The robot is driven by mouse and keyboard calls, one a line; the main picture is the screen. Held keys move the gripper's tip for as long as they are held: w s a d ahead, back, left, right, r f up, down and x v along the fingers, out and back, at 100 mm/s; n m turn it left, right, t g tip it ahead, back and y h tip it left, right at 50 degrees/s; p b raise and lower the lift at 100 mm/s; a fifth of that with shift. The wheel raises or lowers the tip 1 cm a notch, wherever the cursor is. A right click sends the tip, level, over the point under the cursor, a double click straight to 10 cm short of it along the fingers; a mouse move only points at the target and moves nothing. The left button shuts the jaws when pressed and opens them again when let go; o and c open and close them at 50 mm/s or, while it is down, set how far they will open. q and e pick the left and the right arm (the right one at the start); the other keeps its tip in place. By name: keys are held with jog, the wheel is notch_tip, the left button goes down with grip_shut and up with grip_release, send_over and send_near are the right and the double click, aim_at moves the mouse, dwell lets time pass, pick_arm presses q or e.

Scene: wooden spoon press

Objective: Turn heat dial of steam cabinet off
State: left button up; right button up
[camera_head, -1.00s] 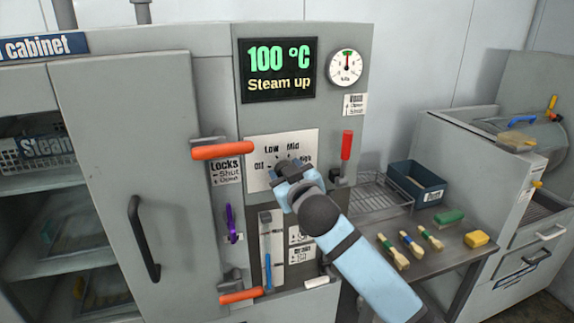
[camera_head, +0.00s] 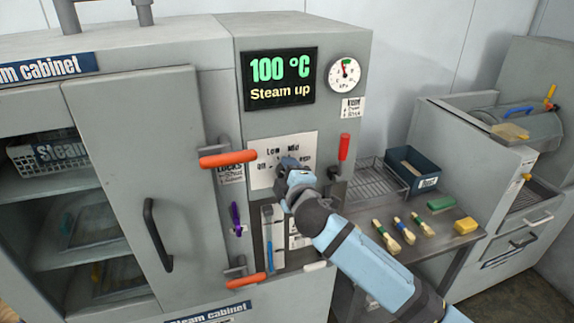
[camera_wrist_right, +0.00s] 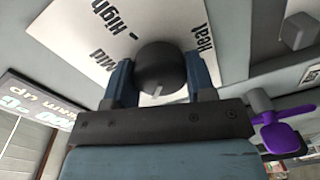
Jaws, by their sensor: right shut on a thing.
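The steam cabinet (camera_head: 140,170) fills the left and centre of the head view. Its display (camera_head: 279,78) reads 100 °C, Steam up. The white heat dial plate (camera_head: 262,150) sits below the display, with Low and Mid along its top and Off at its left. My right gripper (camera_head: 290,168) is at this plate and covers the knob in the head view. In the right wrist view the round dark heat dial (camera_wrist_right: 160,70) sits between the two fingers of my right gripper (camera_wrist_right: 160,82), which is shut on it. A small pale mark shows on the knob's edge. My left gripper is not in view.
Orange lock handles (camera_head: 228,159) stick out left of the dial, and a red lever (camera_head: 344,147) stands to its right. A purple handle (camera_head: 236,218) hangs below.

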jog(key=shift+r+n+p, duration=0.15)
jog(key=shift+n+p, duration=0.45)
jog(key=shift+n, duration=0.3)
jog(key=shift+n+p, duration=1.1)
jog(key=shift+n, duration=0.7)
jog(key=shift+f, duration=0.2)
jog(key=o, duration=0.9)
jog(key=shift+s, duration=0.1)
